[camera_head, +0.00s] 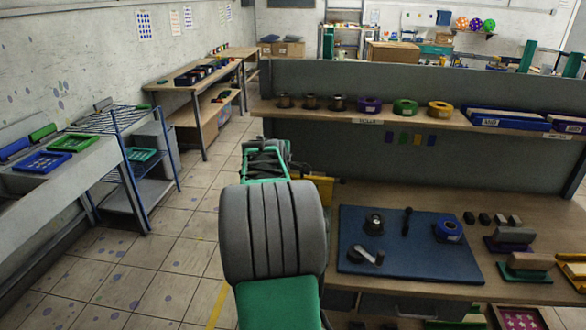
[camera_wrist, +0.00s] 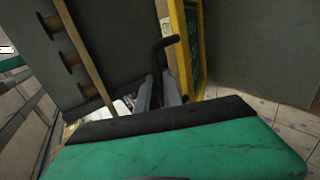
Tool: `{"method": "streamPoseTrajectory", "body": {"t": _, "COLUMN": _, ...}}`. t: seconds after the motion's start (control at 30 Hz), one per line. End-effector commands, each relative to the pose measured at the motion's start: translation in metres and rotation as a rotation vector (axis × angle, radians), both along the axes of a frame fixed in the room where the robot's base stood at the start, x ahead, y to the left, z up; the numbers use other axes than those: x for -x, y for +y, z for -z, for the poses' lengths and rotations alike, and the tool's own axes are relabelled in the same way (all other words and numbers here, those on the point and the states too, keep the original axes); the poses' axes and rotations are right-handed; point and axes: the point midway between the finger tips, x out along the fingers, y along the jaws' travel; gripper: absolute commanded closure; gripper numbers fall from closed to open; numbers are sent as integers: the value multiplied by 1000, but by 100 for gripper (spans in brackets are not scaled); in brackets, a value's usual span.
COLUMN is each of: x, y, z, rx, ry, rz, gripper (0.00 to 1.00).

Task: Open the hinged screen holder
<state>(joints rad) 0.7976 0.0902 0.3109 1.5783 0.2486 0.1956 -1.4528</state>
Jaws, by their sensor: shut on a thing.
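The hinged screen holder shows in the wrist view as a yellow frame (camera_wrist: 186,45) around a green screen (camera_wrist: 194,42), standing steeply tilted in that picture. A black bent handle (camera_wrist: 155,58) sits beside the frame. My gripper (camera_wrist: 160,95) is shut on this handle, its grey fingers partly hidden behind my green and black wrist. In the head view only a yellow piece (camera_head: 322,188), probably the holder, shows behind my arm. My arm hides the rest of it and the fingertips.
The workbench to the right carries a blue mat (camera_head: 415,262) with a tape roll (camera_head: 448,231) and small tools. A shelf (camera_head: 385,118) with several spools runs above it. A blue rack (camera_head: 150,160) stands to the left. Tiled floor (camera_head: 120,265) is open between rack and bench.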

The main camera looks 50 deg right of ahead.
Motion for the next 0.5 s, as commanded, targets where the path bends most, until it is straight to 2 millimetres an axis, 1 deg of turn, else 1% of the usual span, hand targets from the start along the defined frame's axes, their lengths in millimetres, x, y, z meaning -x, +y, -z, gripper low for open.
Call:
{"method": "streamPoseTrajectory", "body": {"t": 0.2, "x": -6, "y": 1, "z": -1, "rx": -2, "ry": 1, "rz": -9, "gripper": 100}}
{"method": "streamPoseTrajectory", "body": {"t": 0.5, "x": -7, "y": 1, "z": 0, "rx": -2, "ry": 2, "rz": -9, "gripper": 100}}
